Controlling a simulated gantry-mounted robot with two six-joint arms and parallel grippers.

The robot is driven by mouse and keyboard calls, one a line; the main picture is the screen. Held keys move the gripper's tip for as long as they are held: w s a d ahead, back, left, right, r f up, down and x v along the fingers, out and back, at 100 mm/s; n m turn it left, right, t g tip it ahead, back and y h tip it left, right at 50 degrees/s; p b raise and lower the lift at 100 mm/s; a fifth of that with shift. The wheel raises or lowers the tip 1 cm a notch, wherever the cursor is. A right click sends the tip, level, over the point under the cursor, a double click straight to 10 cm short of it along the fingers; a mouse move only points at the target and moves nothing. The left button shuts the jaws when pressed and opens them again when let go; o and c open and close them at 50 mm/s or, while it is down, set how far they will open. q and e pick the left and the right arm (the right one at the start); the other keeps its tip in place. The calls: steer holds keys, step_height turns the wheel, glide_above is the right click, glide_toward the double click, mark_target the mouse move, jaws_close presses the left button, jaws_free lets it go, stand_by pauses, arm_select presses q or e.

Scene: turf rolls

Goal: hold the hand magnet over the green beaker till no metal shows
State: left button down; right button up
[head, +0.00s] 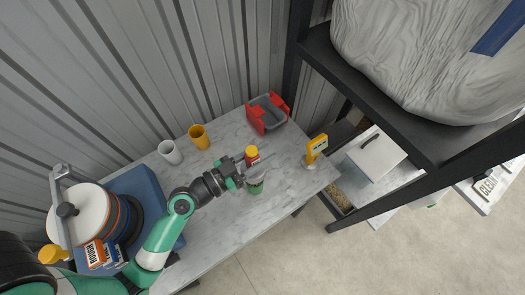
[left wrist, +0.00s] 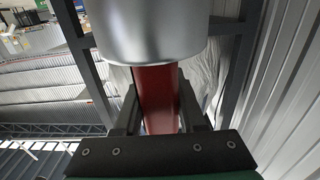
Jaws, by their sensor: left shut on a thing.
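My left gripper (head: 243,172) reaches in over the marble-topped table. In the left wrist view its fingers (left wrist: 157,88) are shut on the red handle of the hand magnet (left wrist: 146,32), which has a wide silvery round body. In the head view the magnet is too small and covered to make out clearly. The green beaker (head: 256,187) stands on the table just beside and below the gripper's tip, partly covered by it. I cannot tell whether the magnet is directly over it, and its contents are too small to see. My right gripper is not in view.
A white cup (head: 169,152), a yellow cup (head: 199,137), a red bin (head: 269,113) and a yellow device (head: 316,148) stand around. A blue case with discs (head: 150,190) is at left. The table's right front is clear.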

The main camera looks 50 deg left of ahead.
arm_select(q)
steer(key=shift+f+b, duration=1.25)
steer(key=shift+f, duration=0.45)
steer(key=shift+r, duration=0.1)
step_height(320, 180, up, 8)
steer(key=p, duration=0.6)
steer(key=shift+p, duration=0.4)
steer(key=shift+r, duration=0.15)
steer(key=s+d+r+m+h+p, duration=0.1)
steer(key=r+p, duration=0.8)
steer(key=p, duration=0.2)
steer(key=s+d+r+h+p, duration=0.1)
steer(key=s+d+r+p, duration=0.1)
steer(key=r+p, duration=0.7)
steer(key=shift+r+m+g+h+p, duration=0.3)
steer(key=shift+m+p, duration=0.1)
steer(key=shift+p, duration=0.85)
steer(key=shift+s+a, duration=0.1)
